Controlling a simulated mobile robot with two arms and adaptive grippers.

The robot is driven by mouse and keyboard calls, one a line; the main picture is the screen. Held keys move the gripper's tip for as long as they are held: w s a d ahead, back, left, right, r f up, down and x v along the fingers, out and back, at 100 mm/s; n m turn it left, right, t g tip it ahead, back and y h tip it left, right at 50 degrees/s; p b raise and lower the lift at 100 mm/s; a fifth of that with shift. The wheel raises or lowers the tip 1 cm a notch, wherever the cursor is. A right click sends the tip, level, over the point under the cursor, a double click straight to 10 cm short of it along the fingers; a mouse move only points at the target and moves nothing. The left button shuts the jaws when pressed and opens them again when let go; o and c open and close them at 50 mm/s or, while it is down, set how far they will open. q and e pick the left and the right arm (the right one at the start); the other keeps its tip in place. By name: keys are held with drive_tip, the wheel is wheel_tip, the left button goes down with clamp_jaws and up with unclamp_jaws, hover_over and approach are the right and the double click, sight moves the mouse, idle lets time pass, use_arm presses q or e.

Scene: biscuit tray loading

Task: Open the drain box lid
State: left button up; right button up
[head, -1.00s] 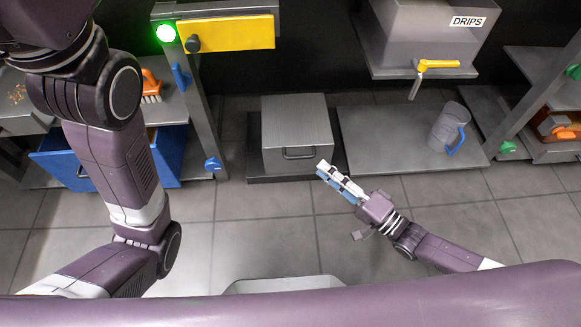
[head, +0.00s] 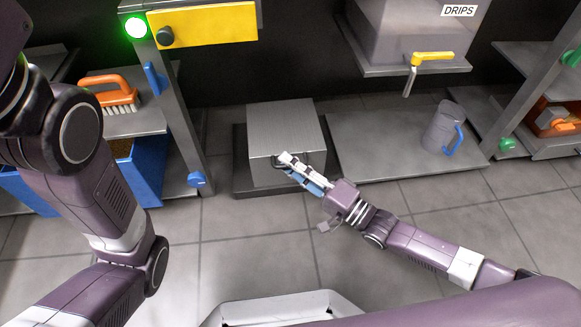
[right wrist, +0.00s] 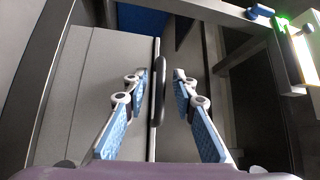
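The drain box (head: 285,125) is a grey metal box on a dark base on the floor, left of centre in the head view. Its lid looks closed. A dark bar handle is on its near side; it also shows upright in the right wrist view (right wrist: 158,92). My right gripper (head: 284,160) is at the handle's side of the box. In the right wrist view its blue-padded fingers (right wrist: 160,95) are apart, one on each side of the handle, with gaps showing. My left arm shows at the left, but its gripper is out of view.
A grey platform with a jug (head: 442,128) stands right of the box, below the DRIPS tank (head: 415,35) with its yellow tap (head: 432,57). A metal post (head: 175,110) and blue bin (head: 140,172) are at the left. The tiled floor (head: 240,245) in front is clear.

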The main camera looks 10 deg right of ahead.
clamp_jaws()
drive_tip(key=shift+r, duration=0.1)
idle(0.3)
